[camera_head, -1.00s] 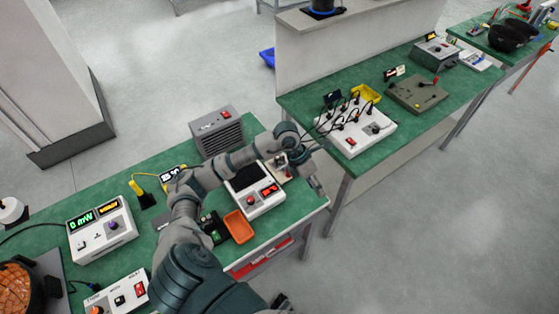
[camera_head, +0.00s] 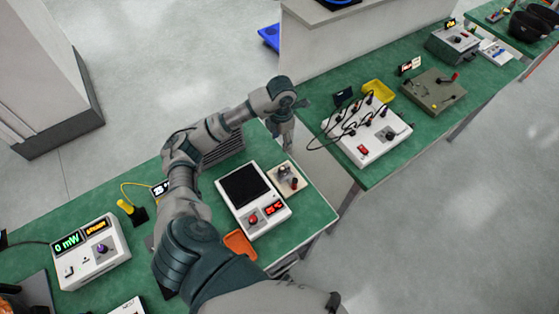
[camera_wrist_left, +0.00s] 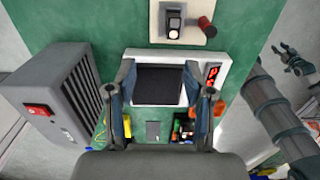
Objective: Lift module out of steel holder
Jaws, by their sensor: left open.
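A small beige plate (camera_head: 287,178) beside the white instrument carries a grey metal holder and a red-tipped lever. In the left wrist view the holder (camera_wrist_left: 173,22) is near the top edge, with a small dark piece and a pale round spot inside, perhaps the module. The red lever (camera_wrist_left: 207,26) stands to its right. My left gripper (camera_head: 283,128) is above the bench's far right corner. In the left wrist view its fingers (camera_wrist_left: 160,78) are spread and empty, over the instrument's black panel and short of the holder. What looks like my right gripper (camera_wrist_left: 292,60) shows small.
The white instrument (camera_head: 231,212) with a red display is next to the plate. A grey vented box (camera_wrist_left: 55,92) stands on the other side, and an orange tray (camera_head: 241,244) is in front. A second green bench (camera_head: 352,88) lies beyond a gap.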

